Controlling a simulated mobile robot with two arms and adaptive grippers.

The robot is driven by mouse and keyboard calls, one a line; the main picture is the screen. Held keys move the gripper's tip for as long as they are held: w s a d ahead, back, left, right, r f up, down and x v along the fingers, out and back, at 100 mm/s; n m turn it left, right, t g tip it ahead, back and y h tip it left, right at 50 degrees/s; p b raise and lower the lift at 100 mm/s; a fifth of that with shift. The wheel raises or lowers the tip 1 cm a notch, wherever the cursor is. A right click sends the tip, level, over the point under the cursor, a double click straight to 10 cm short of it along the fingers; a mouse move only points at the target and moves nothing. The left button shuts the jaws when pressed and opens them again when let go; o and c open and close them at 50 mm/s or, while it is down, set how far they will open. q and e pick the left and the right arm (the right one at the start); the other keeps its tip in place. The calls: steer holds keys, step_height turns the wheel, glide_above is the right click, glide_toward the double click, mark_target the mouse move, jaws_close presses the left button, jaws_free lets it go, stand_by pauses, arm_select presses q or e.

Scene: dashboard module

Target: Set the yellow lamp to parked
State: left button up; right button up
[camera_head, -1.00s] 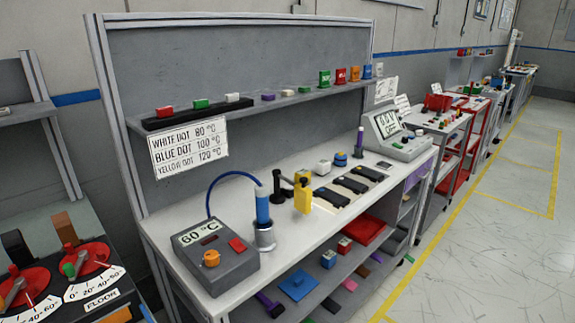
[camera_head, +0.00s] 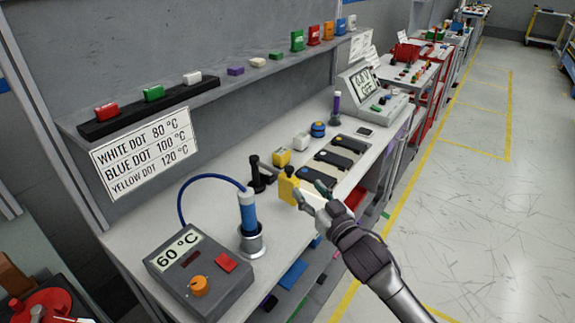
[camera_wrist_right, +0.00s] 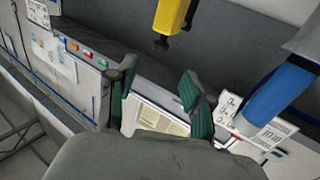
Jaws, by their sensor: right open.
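The yellow lamp (camera_head: 287,187), as I take it, is an upright yellow body with a dark top, standing beside a black stand (camera_head: 259,176) on the bench. My right gripper (camera_head: 314,194) is open and empty, just right of the yellow body; its fingers overlap the body's edge in the head view, and contact cannot be told. In the right wrist view, the yellow body (camera_wrist_right: 173,15) with a dark end hangs at the top, beyond and apart from the spread fingers (camera_wrist_right: 160,88). Markings on the lamp are too small to read. My left gripper is out of view.
A grey 60 °C station (camera_head: 200,275) and a blue-handled iron (camera_head: 248,212) in a metal holder stand to the left. A yellow block (camera_head: 281,157), a white block (camera_head: 301,142) and black trays (camera_head: 334,160) lie behind.

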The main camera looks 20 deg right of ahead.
mark_target(291, 171)
steer(key=w, duration=0.3)
steer(key=w+a+p, duration=0.1)
steer(key=w, duration=0.2)
steer(key=w+a, duration=0.1)
steer(key=w, duration=0.2)
steer(key=shift+w, duration=0.4)
steer(key=shift+w+f, duration=0.15)
steer(key=shift+w, duration=0.35)
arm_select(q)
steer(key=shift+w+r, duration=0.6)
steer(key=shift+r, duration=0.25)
arm_select(e)
steer(key=shift+c, duration=1.1)
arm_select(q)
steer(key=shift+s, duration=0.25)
arm_select(e)
jaws_close()
